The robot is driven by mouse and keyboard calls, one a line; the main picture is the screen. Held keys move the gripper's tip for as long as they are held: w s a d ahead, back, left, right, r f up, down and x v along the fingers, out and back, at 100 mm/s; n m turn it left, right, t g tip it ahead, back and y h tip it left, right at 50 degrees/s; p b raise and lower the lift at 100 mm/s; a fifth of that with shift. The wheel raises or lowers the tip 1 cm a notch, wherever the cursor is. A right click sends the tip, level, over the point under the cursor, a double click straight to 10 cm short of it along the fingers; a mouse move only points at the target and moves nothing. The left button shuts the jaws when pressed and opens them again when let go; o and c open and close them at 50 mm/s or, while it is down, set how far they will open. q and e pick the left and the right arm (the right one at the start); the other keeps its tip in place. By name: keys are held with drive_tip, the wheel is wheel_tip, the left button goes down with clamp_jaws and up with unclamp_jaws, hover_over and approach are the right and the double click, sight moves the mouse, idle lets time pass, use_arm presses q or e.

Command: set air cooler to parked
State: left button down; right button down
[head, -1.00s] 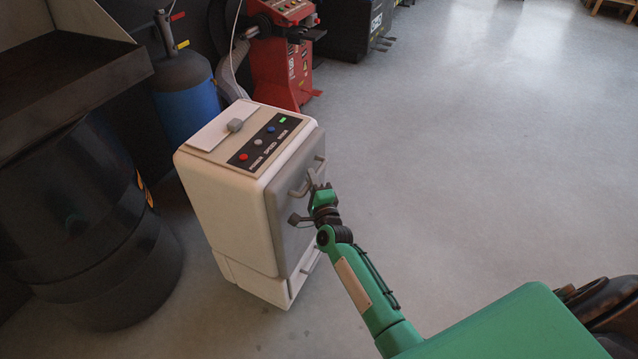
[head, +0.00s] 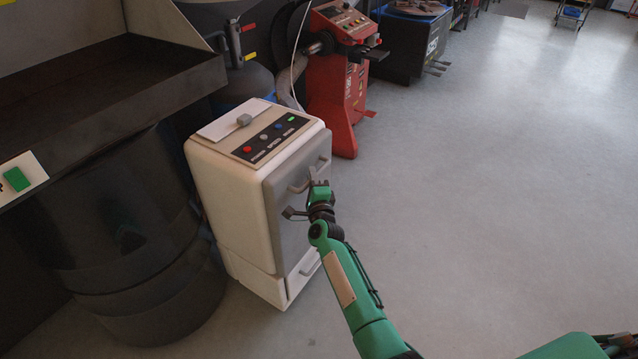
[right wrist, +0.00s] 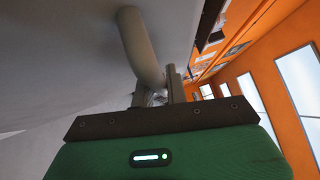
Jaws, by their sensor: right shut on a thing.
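The air cooler (head: 228,200) is a white upright cabinet with a grey front panel and a top panel of coloured buttons with one lit green. A grey knob sits on its top, and a lower drawer-like part with its own handle shows below. My right gripper (head: 314,186) is at the cooler's front, shut on the front handle (head: 299,187). The right wrist view shows the curved handle (right wrist: 142,50) running down between the fingers (right wrist: 155,95); the grip itself is partly hidden. My left gripper is not in view.
A dark drum (head: 130,240) stands left of the cooler under a dark tray-like bench (head: 110,75). A red machine (head: 340,85) and a dark cabinet (head: 410,45) stand behind. The grey floor (head: 490,180) to the right is clear.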

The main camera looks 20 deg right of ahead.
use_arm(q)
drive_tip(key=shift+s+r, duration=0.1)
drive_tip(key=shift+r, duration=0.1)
use_arm(e)
drive_tip(key=shift+w+a+r, duration=0.1)
drive_tip(key=shift+a, duration=0.05)
drive_tip(key=c, duration=1.7)
unclamp_jaws()
